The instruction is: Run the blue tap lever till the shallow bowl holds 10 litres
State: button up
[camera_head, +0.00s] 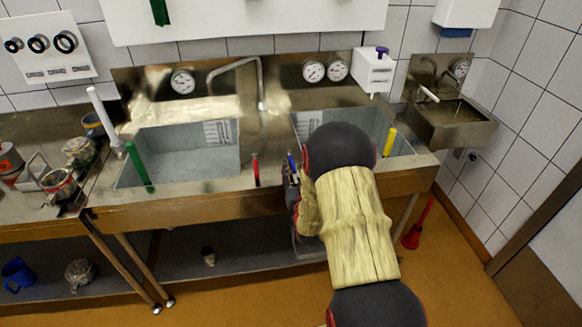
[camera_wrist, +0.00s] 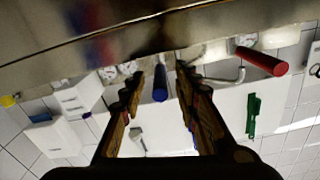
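The blue tap lever (camera_head: 292,164) stands at the sink's front edge, just right of the red lever (camera_head: 256,169). In the wrist view the blue lever (camera_wrist: 160,82) shows between my gripper's two fingers, with gaps on both sides. My gripper (camera_head: 292,182) is open at the sink front, partly hidden by my arm. The left bowl (camera_head: 180,152) shows a grey floor and a scale plate; its water level is unclear. I cannot tell which bowl is the shallow one.
A green handle (camera_head: 138,164) stands at the left bowl and a yellow handle (camera_head: 389,143) at the right bowl. Dials (camera_head: 183,82) sit on the backsplash. A small hand basin (camera_head: 451,122) is at right.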

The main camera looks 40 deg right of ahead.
jog(key=shift+x, duration=1.4)
jog(key=shift+c, duration=0.9)
grip_shut()
